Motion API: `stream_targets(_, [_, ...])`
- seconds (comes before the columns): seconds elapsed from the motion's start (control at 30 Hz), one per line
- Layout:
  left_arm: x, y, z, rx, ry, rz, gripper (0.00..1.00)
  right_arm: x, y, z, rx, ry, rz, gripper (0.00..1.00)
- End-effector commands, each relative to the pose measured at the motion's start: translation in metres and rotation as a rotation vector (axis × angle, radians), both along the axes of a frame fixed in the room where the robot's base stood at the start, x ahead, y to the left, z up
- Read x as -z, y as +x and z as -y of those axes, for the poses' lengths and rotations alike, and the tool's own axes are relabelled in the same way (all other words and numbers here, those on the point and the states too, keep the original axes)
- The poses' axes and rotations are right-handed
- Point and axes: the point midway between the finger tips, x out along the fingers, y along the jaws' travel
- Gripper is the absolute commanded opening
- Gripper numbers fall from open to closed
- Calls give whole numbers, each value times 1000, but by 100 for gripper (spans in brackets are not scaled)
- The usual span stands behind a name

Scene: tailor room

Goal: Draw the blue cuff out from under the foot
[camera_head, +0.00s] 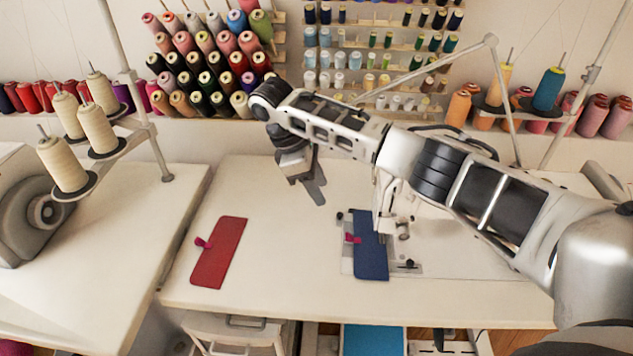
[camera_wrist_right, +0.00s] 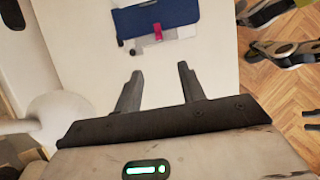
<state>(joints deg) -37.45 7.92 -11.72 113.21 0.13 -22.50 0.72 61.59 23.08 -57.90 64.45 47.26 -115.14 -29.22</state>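The blue cuff (camera_head: 371,250) lies flat on the sewing machine's plate, its far end at the machine's foot (camera_head: 385,208). Whether the foot presses on it cannot be told. A pink clip (camera_head: 352,238) is on its left edge. In the right wrist view the blue cuff (camera_wrist_right: 168,12) and pink clip (camera_wrist_right: 158,32) show at the top, beyond the fingers. My right gripper (camera_head: 313,190) is above the table, left of and behind the cuff. The right wrist view shows its fingers (camera_wrist_right: 160,82) open with nothing between them. My left gripper is not in view.
A red cuff (camera_head: 219,253) with a pink clip lies on the table (camera_head: 285,270) to the left, with bare table between the two cuffs. Cream thread cones (camera_head: 97,128) stand at left. Thread racks (camera_head: 210,60) line the wall. My right arm spans above the machine.

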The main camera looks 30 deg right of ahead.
Motion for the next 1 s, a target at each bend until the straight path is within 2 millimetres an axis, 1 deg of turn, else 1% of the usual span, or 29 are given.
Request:
stream_targets(0.07, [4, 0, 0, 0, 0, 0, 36, 5, -1, 4, 3, -3, -4, 40])
stream_targets(0.13, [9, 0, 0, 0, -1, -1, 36, 14, -3, 6, 3, -3, -7, 40])
stream_targets(0.23, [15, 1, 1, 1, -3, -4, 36, 31, -6, 11, 4, -2, -6, 40])
stream_targets(0.3, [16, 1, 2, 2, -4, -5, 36, 43, -9, 15, 3, -2, -5, 40])
stream_targets(0.37, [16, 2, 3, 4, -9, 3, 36, 54, -11, 19, 3, -2, -5, 40])
stream_targets(0.4, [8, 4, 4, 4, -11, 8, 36, 58, -13, 23, 4, -4, -5, 40])
stream_targets(0.47, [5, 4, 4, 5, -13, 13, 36, 68, -15, 27, 5, -4, -4, 40])
stream_targets(0.7, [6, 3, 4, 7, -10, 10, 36, 111, -24, 42, 4, -4, -3, 40])
stream_targets(0.83, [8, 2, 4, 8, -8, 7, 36, 129, -28, 48, 3, -4, -2, 40])
stream_targets(1.0, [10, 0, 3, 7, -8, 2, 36, 141, -30, 52, 3, -3, -1, 40])
